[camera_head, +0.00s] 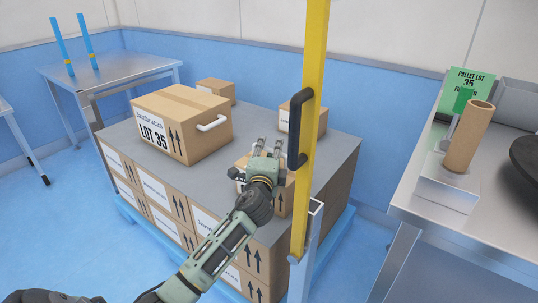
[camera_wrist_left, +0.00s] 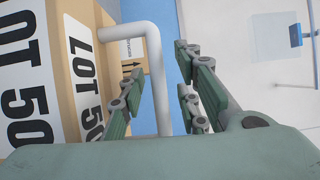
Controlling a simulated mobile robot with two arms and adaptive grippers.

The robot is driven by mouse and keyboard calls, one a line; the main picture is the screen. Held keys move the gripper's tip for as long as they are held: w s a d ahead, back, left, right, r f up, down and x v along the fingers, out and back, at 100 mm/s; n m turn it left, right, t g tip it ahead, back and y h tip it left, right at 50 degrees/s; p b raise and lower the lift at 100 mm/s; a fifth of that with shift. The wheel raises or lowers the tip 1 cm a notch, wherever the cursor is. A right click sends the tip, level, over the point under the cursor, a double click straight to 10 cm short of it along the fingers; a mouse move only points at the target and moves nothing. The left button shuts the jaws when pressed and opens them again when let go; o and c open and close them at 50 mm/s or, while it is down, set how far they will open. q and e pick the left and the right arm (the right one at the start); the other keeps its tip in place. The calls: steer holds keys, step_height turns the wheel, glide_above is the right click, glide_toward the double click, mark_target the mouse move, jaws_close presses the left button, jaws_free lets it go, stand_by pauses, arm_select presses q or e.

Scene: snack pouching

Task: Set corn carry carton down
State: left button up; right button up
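A cardboard carry carton (camera_wrist_left: 83,50) marked LOT 50 fills the left of the left wrist view, with a white handle (camera_wrist_left: 160,85) on its side. In the head view this carton (camera_head: 283,199) sits on the stack's top, mostly hidden by my left gripper (camera_head: 267,146). The left gripper is open, its fingers apart on either side of the handle, with gaps showing; it also shows in the left wrist view (camera_wrist_left: 160,68). Another carry carton (camera_head: 180,122), marked LOT 35, stands to the left. No label naming corn is readable. My right gripper is not in view.
The cartons stand on a grey sheet (camera_head: 226,187) over stacked boxes (camera_head: 165,190). Smaller boxes (camera_head: 216,88) stand at the back. A yellow post (camera_head: 313,110) with a black handle rises close right of the gripper. A metal bench (camera_head: 420,205) is at right.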

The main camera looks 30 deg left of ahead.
arm_select(q)
steer(key=p+v, duration=0.1)
steer(key=v, duration=1.1)
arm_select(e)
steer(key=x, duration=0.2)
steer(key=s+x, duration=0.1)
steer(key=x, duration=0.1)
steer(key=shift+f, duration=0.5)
arm_select(q)
steer(key=shift+r, duration=0.1)
